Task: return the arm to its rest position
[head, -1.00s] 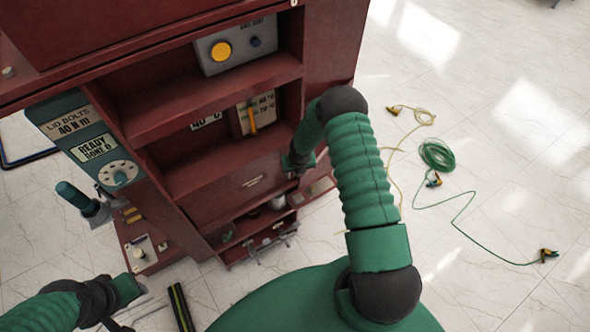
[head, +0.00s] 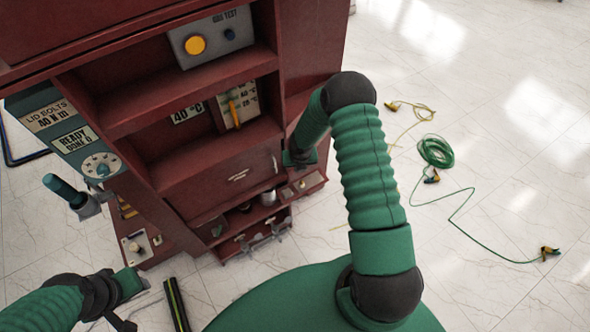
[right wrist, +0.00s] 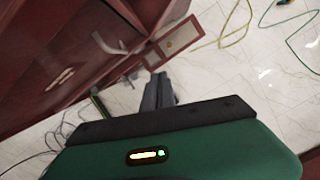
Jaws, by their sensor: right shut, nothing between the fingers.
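My right arm (head: 368,165) is bent, rising from the bottom right and folding down at its black elbow toward the red cabinet (head: 310,50). Its wrist (head: 300,157) is in front of the cabinet's right side, and the fingers are hidden in the head view. In the right wrist view my right gripper (right wrist: 159,92) is shut and empty, with the cabinet front at left and floor beyond. My left arm (head: 60,302) is low at the left edge. Its gripper (head: 142,284) is small and partly unclear, near the cabinet's lower left.
A blue-handled tool (head: 68,194) stands at left. A small ledge (head: 303,188) juts out below my right wrist. Green cable (head: 436,151) and yellow cable (head: 412,112) lie on otherwise open floor at right.

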